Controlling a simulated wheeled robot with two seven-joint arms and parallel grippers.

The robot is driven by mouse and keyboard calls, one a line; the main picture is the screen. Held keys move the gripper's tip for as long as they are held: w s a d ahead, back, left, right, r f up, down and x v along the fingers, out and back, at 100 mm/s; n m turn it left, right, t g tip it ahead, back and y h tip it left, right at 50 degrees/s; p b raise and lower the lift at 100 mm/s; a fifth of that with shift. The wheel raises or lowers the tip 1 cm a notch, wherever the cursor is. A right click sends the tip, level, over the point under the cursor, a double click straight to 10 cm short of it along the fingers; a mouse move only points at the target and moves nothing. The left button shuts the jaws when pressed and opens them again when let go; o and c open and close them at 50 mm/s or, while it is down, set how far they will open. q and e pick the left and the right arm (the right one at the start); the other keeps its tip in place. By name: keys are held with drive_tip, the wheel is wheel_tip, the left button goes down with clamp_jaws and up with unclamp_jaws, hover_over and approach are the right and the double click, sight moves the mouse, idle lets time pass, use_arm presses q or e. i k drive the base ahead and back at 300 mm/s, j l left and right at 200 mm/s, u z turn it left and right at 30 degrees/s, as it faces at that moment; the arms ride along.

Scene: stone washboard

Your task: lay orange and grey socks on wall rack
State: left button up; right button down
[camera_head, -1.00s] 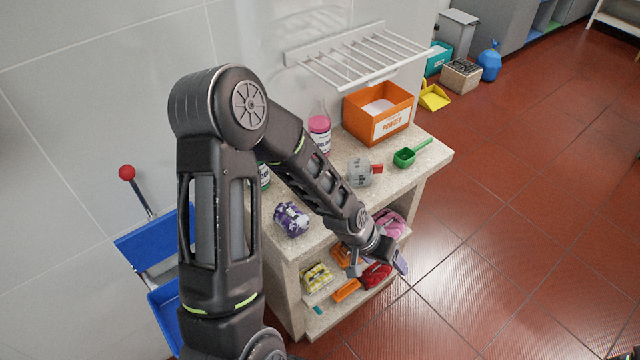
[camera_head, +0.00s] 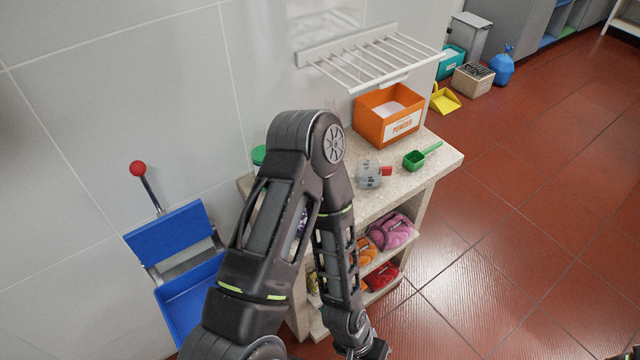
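The wall rack (camera_head: 375,60) is a white rack of parallel bars on the wall above the counter, and its bars look bare. A grey bundle (camera_head: 369,175), seemingly the grey socks, lies on the stone counter with a small red piece beside it. An orange bundle (camera_head: 367,250), possibly the orange socks, is on the shelf below, partly hidden by my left arm. My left gripper (camera_head: 366,350) is low in front of the shelves at the bottom edge, partly cut off. Its fingers are too unclear to tell open or shut. My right gripper is not clearly visible.
On the stone counter (camera_head: 437,160) stand an orange powder box (camera_head: 388,115) and a green scoop (camera_head: 416,158). Pink (camera_head: 391,232) and red (camera_head: 381,276) bundles lie on the shelves. A blue fixture with a red-knobbed lever (camera_head: 138,168) is left.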

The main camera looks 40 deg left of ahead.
sight(387, 53)
drive_tip(key=i+l+u, duration=0.1)
drive_tip(key=u, duration=0.3)
drive_tip(key=l+u, duration=0.35)
drive_tip(key=i+l+u, duration=0.1)
drive_tip(key=u, duration=0.3)
drive_tip(key=l+u, duration=0.2)
drive_tip(key=l, duration=0.65)
drive_tip(key=l+u, duration=0.2)
drive_tip(key=l, duration=0.65)
drive_tip(key=k+l+u, duration=0.2)
drive_tip(key=l, duration=1.2)
drive_tip(key=i, duration=0.05)
